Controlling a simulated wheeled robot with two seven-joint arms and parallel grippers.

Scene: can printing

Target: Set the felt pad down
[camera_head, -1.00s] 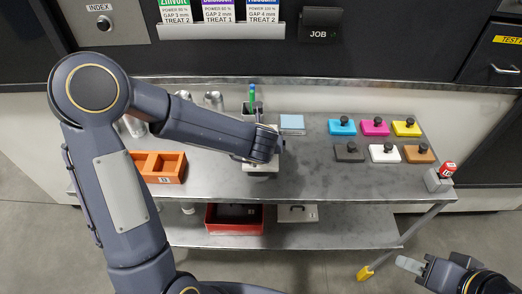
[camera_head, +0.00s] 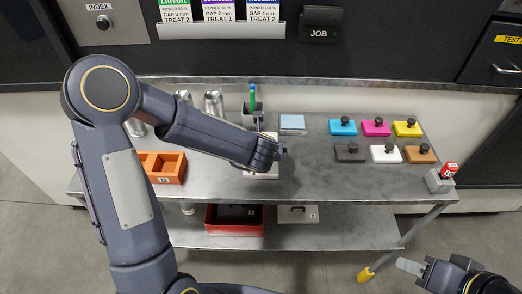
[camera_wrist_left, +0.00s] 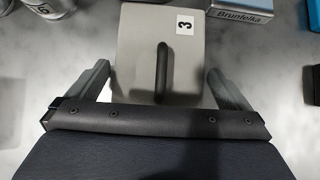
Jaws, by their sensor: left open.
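A light grey plate with a black bar handle and a label "3" (camera_wrist_left: 138,55), which I take to be the felt pad, lies flat on the metal table in the left wrist view. In the head view its pale edge (camera_head: 262,175) shows below my left wrist, which hides most of it. My left gripper (camera_wrist_left: 160,88) is open, its fingers apart on either side of the handle and not touching it. My right gripper (camera_head: 410,266) is out at the lower right, away from the table; whether its fingers are apart is unclear.
A holder with a green pen (camera_head: 252,108) and a light blue block (camera_head: 292,123) stand behind the pad. An orange tray (camera_head: 165,178) and metal cans (camera_head: 213,102) are on the left, coloured pads (camera_head: 375,127) on the right. The table's front middle (camera_head: 330,178) is clear.

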